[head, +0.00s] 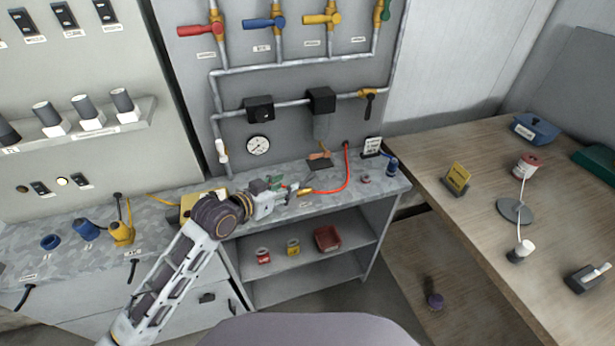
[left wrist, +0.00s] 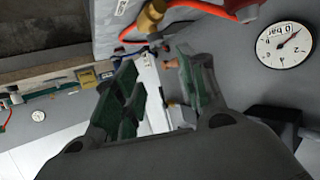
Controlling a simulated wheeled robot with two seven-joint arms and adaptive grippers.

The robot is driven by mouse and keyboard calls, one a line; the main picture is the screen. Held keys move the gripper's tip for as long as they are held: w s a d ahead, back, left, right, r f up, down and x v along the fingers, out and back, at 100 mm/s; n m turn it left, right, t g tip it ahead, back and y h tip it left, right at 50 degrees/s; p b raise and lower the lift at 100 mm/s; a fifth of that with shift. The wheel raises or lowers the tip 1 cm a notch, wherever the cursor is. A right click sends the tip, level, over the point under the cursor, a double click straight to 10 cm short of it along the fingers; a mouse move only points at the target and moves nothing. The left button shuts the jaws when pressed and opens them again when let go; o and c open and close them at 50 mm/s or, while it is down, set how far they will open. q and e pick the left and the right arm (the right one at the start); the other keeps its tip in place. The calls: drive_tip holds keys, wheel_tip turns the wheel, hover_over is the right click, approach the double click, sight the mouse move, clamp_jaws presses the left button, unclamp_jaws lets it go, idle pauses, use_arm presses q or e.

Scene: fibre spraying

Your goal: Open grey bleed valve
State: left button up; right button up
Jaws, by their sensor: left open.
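My left gripper (head: 283,189) is open above the grey workbench, its green-padded fingers apart. In the left wrist view its fingers (left wrist: 160,90) also stand apart, with pale surfaces and a small copper-coloured part behind the gap; I see nothing clamped. A light grey-white handle (head: 222,152) hangs at the lower end of the left pipe, left of the pressure gauge (head: 258,145). A dark grey lever (head: 369,104) hangs from a brass fitting at the right end of the middle pipe. I cannot tell which one is the bleed valve. The gripper is apart from both. My right gripper is not visible.
A red hose (head: 346,172) with a brass end lies close right of the gripper. Red (head: 197,30), blue (head: 264,23) and yellow (head: 321,19) valve handles are high on the panel. A wooden table (head: 470,215) with several items stands right.

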sight(311, 175)
use_arm(q)
drive_tip(key=x, duration=0.2)
drive_tip(key=shift+w+d, duration=0.25)
drive_tip(key=shift+x, duration=4.9)
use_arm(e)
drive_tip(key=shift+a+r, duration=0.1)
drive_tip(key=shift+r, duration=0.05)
use_arm(q)
drive_tip(key=shift+a+f, duration=0.1)
clamp_jaws()
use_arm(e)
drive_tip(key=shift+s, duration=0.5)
